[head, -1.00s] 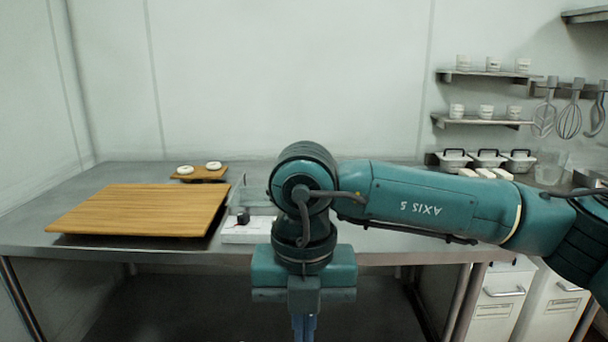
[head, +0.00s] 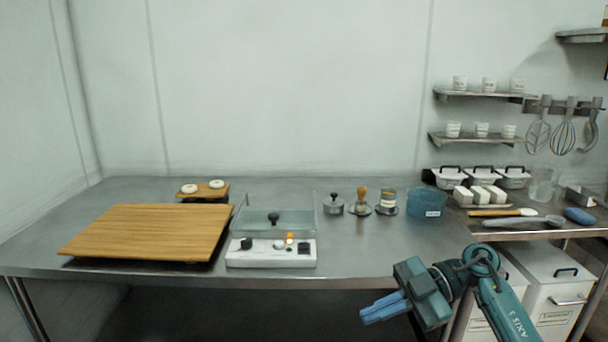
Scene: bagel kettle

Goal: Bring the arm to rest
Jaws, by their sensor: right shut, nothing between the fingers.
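My right gripper (head: 385,308) is at the lower right of the head view, in front of the steel table's front edge. Its blue fingers point left, are shut together and hold nothing. The teal arm behind it folds down and out of the bottom right of the picture. My left gripper does not show.
The steel table (head: 370,255) carries a wooden board (head: 150,232), a small board with two bagels (head: 205,192), a white control box with a clear-walled basin (head: 271,253), small tools and a blue tub (head: 427,203). White bins (head: 553,290) stand below right.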

